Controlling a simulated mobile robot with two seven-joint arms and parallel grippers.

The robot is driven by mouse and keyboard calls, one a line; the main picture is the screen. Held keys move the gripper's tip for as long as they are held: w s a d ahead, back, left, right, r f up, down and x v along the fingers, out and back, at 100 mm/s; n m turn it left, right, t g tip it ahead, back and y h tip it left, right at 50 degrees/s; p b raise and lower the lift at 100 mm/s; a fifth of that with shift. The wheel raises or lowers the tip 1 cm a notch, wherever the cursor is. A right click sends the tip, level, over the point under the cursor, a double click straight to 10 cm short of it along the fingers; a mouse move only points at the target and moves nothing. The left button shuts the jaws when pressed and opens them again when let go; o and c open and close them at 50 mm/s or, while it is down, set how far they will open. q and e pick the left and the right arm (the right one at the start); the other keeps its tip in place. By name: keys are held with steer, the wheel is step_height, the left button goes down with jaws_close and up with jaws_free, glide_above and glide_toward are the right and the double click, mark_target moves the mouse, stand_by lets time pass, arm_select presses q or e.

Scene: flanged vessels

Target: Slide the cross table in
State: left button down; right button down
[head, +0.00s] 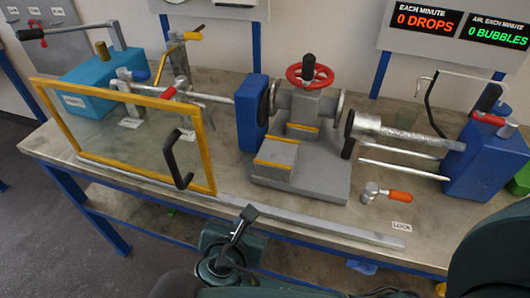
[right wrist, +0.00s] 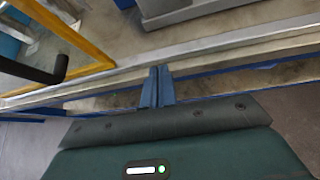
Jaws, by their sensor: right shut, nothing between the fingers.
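What looks like the cross table (head: 325,183) is a grey stepped base with yellow-edged blocks, in the middle of the bench in the head view. A red handwheel (head: 310,75) stands above its back part. Its near edge shows at the top of the right wrist view (right wrist: 190,13). My right gripper (head: 250,212) is in front of the table, over the bench's front edge. Its blue fingers (right wrist: 157,88) are together and empty, apart from the table. My left gripper is not in view.
A yellow-framed clear guard (head: 208,150) with a black handle (head: 178,160) stands left of my right gripper. A metal rail (head: 330,233) runs along the front edge. An orange-handled lever (head: 398,196) lies near a LOCK label. A blue unit with rods (head: 480,165) stands right.

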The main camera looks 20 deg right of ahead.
step_height(320, 180, up, 2)
steer(key=h, duration=0.1)
glide_toward(272, 178)
steer(key=f, duration=0.1)
steer(key=w+f, duration=0.1)
steer(key=f, duration=0.1)
steer(key=shift+w+d+h, duration=0.15)
steer(key=shift+d+h, duration=0.1)
steer(key=shift+h, duration=0.05)
steer(key=shift+w+d+p, duration=0.2)
steer(key=shift+w+d, duration=0.15)
steer(key=shift+w, duration=0.2)
steer(key=shift+w+d+p, duration=0.15)
steer(key=shift+w+d, duration=0.2)
steer(key=shift+w, duration=0.2)
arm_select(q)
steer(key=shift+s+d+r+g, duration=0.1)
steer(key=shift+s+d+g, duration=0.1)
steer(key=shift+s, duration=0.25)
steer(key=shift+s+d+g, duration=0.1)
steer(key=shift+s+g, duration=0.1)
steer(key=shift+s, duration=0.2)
arm_select(e)
steer(key=shift+w+d, duration=0.45)
steer(key=shift+w, duration=0.2)
